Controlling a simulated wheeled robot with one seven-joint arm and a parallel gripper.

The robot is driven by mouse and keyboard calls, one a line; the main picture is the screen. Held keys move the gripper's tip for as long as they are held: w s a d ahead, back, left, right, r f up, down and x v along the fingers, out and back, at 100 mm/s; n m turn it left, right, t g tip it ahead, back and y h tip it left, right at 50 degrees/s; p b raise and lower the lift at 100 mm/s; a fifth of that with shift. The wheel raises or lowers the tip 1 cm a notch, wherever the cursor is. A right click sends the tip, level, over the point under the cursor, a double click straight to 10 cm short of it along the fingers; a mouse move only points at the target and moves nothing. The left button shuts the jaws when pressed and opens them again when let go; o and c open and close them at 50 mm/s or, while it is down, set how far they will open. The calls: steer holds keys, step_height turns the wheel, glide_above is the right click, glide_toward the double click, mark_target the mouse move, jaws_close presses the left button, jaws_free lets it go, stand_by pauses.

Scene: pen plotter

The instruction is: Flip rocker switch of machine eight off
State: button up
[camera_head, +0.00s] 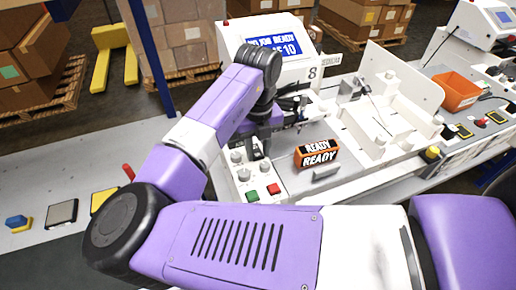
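Machine eight (290,72) is the white machine with a tilted screen (279,45) and an "8" label (312,73). My gripper (262,148) points down above the back of this panel. Its fingertips are small and dark against dark parts, so their opening is unclear. I cannot make out the rocker switch; the gripper may be covering it.
A white fixture (392,110) stands farther right, with an orange bin (456,91) beyond. A red lever (128,171) and a yellow-edged pad (103,198) are on the left bench.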

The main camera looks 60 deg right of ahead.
jaws_close()
steer(key=shift+w+d+r+g+y+p, duration=0.2)
steer(key=shift+g+y+p, duration=0.1)
steer(key=shift+g+p, duration=0.15)
steer(key=shift+w+d+g+y+p, duration=0.1)
steer(key=shift+w+g+y+p, duration=0.1)
steer(key=shift+g+y, duration=0.3)
steer(key=shift+w+g+y+p, duration=0.1)
steer(key=shift+g+y+p, duration=0.15)
steer(key=shift+g, duration=0.4)
steer(key=shift+o, duration=2.1)
jaws_free()
steer(key=shift+r, duration=0.1)
